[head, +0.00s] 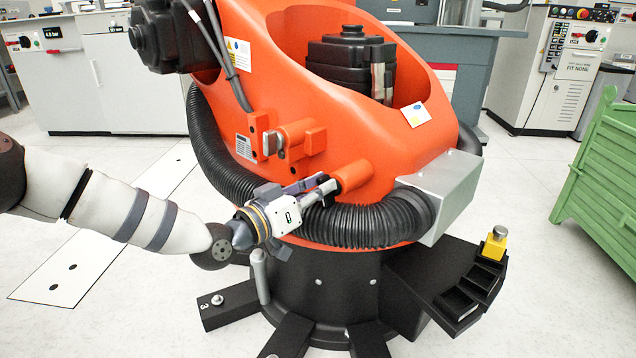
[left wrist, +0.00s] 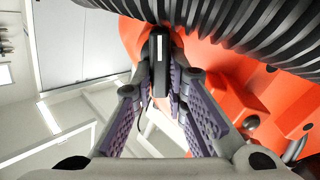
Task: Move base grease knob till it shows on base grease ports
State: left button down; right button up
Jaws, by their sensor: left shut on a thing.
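The large orange robot base (head: 290,110) stands on a black pedestal in the middle of the head view. My left gripper (head: 322,188) reaches in from the left to its front, beside a short orange stub (head: 352,177). In the left wrist view my left gripper (left wrist: 168,88) is shut on a narrow black knob (left wrist: 159,48) with a white mark on its end. This appears to be the base grease knob. Port labels cannot be read, so where the knob points cannot be told. The fingers hide part of it. My right gripper is not in view.
A ribbed black hose (head: 365,222) curves just below my left gripper. A grey metal box (head: 445,190) is to its right. A second orange fitting with a grey tab (head: 270,142) sits above left. A yellow part (head: 494,244) stands on the black holder (head: 462,301).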

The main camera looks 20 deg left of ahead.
pick_arm(q)
jog(key=m+p, duration=0.2)
jog(key=m, duration=0.1)
jog(key=shift+s+d+r+m+p, duration=0.15)
jog(key=shift+d+r+m+p, duration=0.1)
jog(key=shift+m+p, duration=0.15)
jog(key=m+p, duration=0.2)
jog(key=m, duration=0.1)
jog(key=shift+d+f+m, duration=0.1)
jog(key=shift+d+m, duration=0.05)
jog(key=shift+m, duration=0.15)
jog(key=m+p, duration=0.2)
jog(key=m, duration=0.1)
jog(key=shift+s+d+f, duration=0.1)
jog(key=shift+f, duration=0.05)
jog(key=shift+f+m+p, duration=0.2)
jog(key=shift+m+p, duration=0.7)
jog(key=shift+m, duration=0.6)
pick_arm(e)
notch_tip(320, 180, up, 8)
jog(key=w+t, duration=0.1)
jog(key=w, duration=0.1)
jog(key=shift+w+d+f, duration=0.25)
pick_arm(q)
jog(key=c, duration=1.6)
grip_release()
